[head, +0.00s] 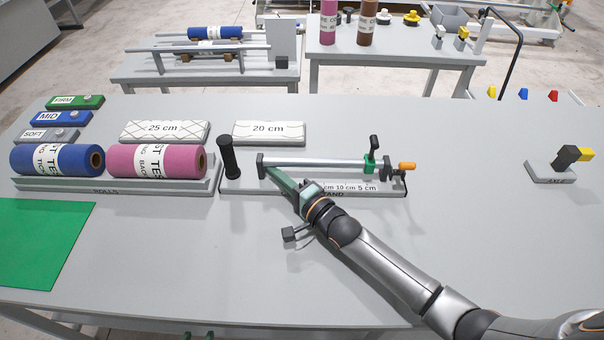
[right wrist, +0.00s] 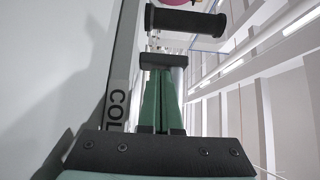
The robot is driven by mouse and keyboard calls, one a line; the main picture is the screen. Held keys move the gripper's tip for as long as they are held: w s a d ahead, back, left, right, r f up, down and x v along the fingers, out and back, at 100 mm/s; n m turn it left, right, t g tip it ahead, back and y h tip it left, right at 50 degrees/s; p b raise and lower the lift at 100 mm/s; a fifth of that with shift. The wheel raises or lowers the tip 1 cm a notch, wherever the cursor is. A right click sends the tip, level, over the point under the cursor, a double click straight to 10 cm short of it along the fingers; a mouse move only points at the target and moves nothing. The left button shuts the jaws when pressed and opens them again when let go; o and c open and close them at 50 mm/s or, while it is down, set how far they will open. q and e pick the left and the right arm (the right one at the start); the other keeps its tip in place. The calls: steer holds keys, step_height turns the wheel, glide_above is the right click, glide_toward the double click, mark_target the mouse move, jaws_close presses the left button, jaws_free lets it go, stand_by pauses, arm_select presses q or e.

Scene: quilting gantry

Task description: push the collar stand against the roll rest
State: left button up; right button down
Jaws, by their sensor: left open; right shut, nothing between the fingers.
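The collar stand (head: 250,187) is a long grey base with a black upright grip at its left end, a rod, a green clamp and an orange-tipped knob at its right end. The roll rest (head: 165,188) lies left of it and holds a blue roll (head: 50,159) and a pink roll (head: 150,160). The stand's left end is very close to the rest; I cannot tell whether they touch. My right gripper (head: 270,173) is shut and empty, its green fingers at the rod's left end block. Its fingers also show in the right wrist view (right wrist: 161,100). My left gripper is out of view.
Pads marked 25 cm (head: 165,131) and 20 cm (head: 269,132) lie behind. FIRM, MID and SOFT blocks (head: 60,118) are at the far left. A green mat (head: 35,240) is at the front left. The axle block (head: 550,172) is at the right.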

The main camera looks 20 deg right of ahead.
steer(key=shift+w+a, duration=0.15)
steer(key=shift+a, duration=0.5)
steer(key=shift+a+r, duration=0.1)
steer(key=shift+a, duration=0.05)
steer(key=shift+a, duration=0.15)
